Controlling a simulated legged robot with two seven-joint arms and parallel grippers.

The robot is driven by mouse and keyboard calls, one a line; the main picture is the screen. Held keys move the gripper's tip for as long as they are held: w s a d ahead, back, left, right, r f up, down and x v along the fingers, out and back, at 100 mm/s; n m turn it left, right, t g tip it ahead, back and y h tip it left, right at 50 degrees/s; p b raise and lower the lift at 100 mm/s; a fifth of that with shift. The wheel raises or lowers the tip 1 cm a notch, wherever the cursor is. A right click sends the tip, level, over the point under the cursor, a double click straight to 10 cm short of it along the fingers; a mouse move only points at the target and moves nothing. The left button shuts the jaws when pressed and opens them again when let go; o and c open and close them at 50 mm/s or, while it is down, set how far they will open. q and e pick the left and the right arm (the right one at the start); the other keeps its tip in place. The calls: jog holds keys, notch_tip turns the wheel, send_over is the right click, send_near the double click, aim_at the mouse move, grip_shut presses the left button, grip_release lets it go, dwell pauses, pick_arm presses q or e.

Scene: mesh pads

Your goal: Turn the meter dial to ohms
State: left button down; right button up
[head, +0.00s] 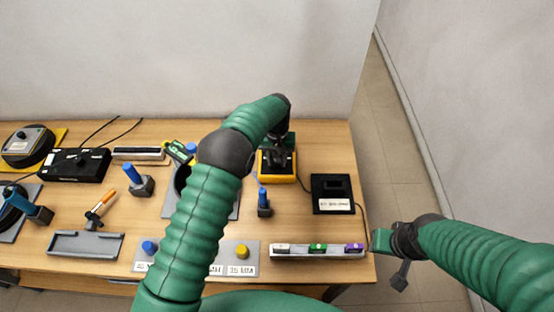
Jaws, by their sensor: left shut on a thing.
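The meter (278,179) is a yellow-edged box with a black face, on the table towards the back right. My left arm reaches over the table from the front, and its gripper (279,158) is down over the meter's face. The left gripper is shut on what appears to be the meter dial. The dial and its setting are hidden under the gripper. My right gripper (396,258) hangs beyond the table's right edge, away from the meter. Its fingers are too small and unclear to show their opening.
A black box (331,187) with a white label stands right of the meter. A blue-handled tool (264,200) stands in front. A strip with coloured blocks (318,252) lies at the front right edge. Several holders and devices fill the left side. A wall is behind.

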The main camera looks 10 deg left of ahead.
pick_arm(q)
jog(key=shift+m, duration=0.4)
jog(key=m, duration=0.6)
jog(key=shift+m, duration=0.3)
jog(key=m, duration=0.6)
jog(key=shift+w+m, duration=0.1)
jog(key=shift+m, duration=0.3)
jog(key=c, duration=1.1)
grip_release()
jog(key=shift+o, duration=0.2)
